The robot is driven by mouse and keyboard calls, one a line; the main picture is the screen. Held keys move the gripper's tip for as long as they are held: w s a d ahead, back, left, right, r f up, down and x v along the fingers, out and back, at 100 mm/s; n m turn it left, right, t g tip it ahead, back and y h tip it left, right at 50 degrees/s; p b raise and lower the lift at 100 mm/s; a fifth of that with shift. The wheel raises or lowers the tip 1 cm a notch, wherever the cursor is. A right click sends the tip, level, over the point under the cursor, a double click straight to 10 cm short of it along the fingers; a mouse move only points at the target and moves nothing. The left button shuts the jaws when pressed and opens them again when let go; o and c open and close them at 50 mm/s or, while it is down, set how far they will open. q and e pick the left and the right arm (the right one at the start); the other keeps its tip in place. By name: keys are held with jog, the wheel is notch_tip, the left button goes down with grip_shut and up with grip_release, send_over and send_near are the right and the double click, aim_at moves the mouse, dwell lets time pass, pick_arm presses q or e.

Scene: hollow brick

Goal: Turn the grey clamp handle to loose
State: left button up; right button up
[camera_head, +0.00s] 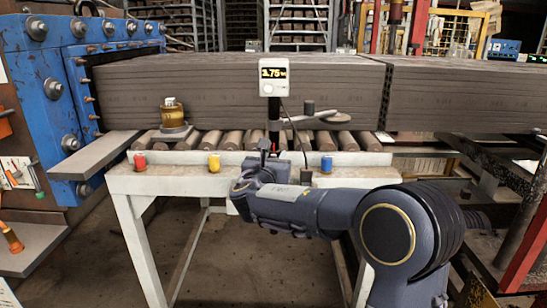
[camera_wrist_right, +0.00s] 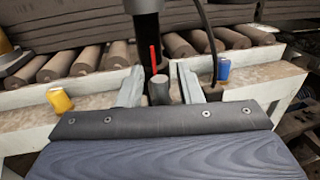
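The grey clamp handle (camera_wrist_right: 159,90) shows in the right wrist view as a short upright dark grey cylinder with a thin red bar (camera_wrist_right: 153,58) behind it. It stands in front of the black post (camera_wrist_right: 148,35), above the pale bench edge. My right gripper (camera_wrist_right: 162,88) is open, with one pale finger on each side of the handle and a visible gap at both sides. In the head view my right gripper (camera_head: 262,162) is at the bench front below the post and hides most of the handle. My left gripper is not in view.
The post carries a white display (camera_head: 273,77) reading 3.75. Red (camera_head: 140,161), yellow (camera_head: 213,161) and blue (camera_head: 326,163) spools sit along the bench edge (camera_head: 185,183). A cable hangs right of the post. Rollers and a long clay block (camera_head: 230,90) lie behind.

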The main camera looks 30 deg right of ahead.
grip_shut()
jog(key=m+b, duration=0.3)
jog(key=shift+s+d+f+y, duration=0.2)
jog(key=shift+d+y, duration=0.1)
jog(key=shift+d, duration=0.05)
jog(key=shift+s+d+f+m+y+b, duration=0.15)
jog(key=shift+d+f+m+y+b, duration=0.3)
jog(key=shift+m+b, duration=1.6)
jog(key=shift+s+f+m+y+b, duration=0.25)
jog(key=shift+m+y+b, duration=0.35)
jog(key=shift+m+b, duration=1.45)
jog(key=shift+s+d+f+m+y+b, duration=0.1)
jog(key=shift+d+f+m+y+b, duration=0.3)
jog(key=shift+m+b, duration=1.65)
jog(key=shift+a+m+y, duration=0.15)
jog(key=shift+m+y, duration=0.1)
